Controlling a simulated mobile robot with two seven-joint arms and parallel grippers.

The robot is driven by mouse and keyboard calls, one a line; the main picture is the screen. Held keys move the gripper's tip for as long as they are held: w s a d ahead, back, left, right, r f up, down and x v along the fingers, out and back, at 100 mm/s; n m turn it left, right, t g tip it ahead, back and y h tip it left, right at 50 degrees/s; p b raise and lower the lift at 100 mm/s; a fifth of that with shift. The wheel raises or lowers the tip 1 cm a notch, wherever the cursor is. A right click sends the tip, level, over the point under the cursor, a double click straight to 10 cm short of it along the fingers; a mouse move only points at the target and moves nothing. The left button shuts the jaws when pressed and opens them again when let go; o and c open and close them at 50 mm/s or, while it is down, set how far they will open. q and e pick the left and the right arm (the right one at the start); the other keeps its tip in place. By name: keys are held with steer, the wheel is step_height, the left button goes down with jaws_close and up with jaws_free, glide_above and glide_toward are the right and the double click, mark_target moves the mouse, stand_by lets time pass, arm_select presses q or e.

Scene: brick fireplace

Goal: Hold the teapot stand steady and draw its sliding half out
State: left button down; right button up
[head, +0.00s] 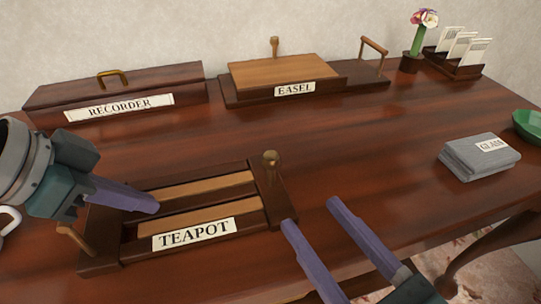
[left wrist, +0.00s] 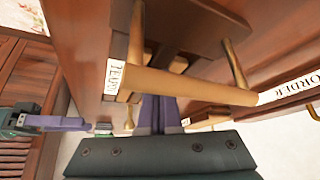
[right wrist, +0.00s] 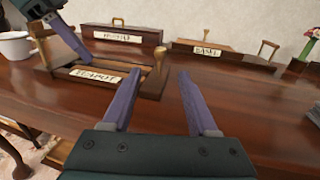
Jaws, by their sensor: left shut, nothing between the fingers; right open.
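The teapot stand (head: 195,232), dark wood with light slats and a TEAPOT label, lies on the table. A round knob (head: 270,158) stands at its right end and shows in the right wrist view (right wrist: 160,54). A bar handle (left wrist: 190,88) on two posts is at its left end. My left gripper (head: 155,206) is shut and empty over the left end; in the left wrist view its fingertips pass behind the bar, partly hidden. My right gripper (head: 311,212) is open and empty, just right of the stand's right end, fingers pointing toward the knob side.
A RECORDER box (head: 120,85) and an EASEL stand (head: 285,75) are at the back. A grey GLASS stack (head: 478,160) and a green bowl (head: 528,125) are at the right. A white cup (right wrist: 15,44) is at the left.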

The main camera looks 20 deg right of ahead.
mark_target(276, 167)
steer(key=x, duration=1.1)
steer(key=shift+w, duration=0.3)
jaws_close()
stand_by(0.9)
